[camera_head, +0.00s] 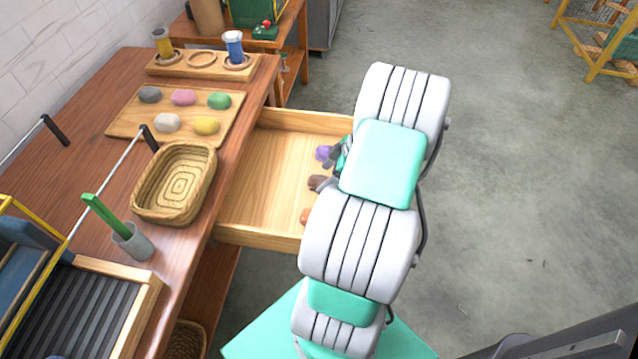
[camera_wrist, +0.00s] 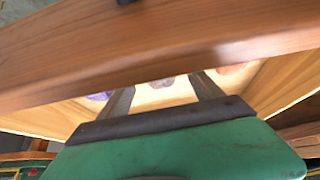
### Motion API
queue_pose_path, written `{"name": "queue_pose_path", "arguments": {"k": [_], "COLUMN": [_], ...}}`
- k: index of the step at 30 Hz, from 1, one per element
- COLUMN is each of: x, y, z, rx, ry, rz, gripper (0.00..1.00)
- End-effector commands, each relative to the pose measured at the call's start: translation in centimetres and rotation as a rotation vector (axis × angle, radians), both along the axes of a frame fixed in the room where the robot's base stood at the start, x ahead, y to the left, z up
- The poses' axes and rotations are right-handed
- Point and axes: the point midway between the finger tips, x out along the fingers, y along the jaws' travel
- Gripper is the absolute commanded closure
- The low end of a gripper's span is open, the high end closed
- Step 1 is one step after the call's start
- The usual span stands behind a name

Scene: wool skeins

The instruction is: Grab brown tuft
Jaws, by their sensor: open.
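The brown tuft (camera_head: 316,182) lies in the open wooden drawer (camera_head: 265,165), near its right side, between a purple tuft (camera_head: 323,153) and an orange tuft (camera_head: 305,215). My gripper (camera_head: 329,170) is at the drawer's right side, beside the brown and purple tufts, partly hidden by my arm. In the wrist view my gripper (camera_wrist: 163,86) has its two dark fingers apart, with nothing held. A purple tuft (camera_wrist: 99,96) shows left of the fingers. Small dull shapes show between and right of them; I cannot tell which is the brown tuft.
A brown table edge (camera_wrist: 160,50) crosses the wrist view close by. On the table (camera_head: 95,90) are a woven basket (camera_head: 148,200), a board of coloured tufts (camera_head: 120,125), a grey cup (camera_head: 135,243) and a ribbed tray (camera_head: 150,285).

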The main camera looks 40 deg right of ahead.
Motion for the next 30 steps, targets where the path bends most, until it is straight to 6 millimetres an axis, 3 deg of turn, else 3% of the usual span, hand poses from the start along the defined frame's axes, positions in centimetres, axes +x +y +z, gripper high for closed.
{"name": "queue_pose_path", "arguments": {"k": [4, 11, 30], "x": [0.9, 1.0, 1.0], "y": [0.7, 0.8, 0.8], "z": [-1.9, -2.1, -2.1], "rx": [0.0, -0.001, 0.0], "ry": [0.001, 0.001, 0.001], "rz": [0.0, -0.001, -0.001], "gripper": [0.25, 0.25, 0.77]}}
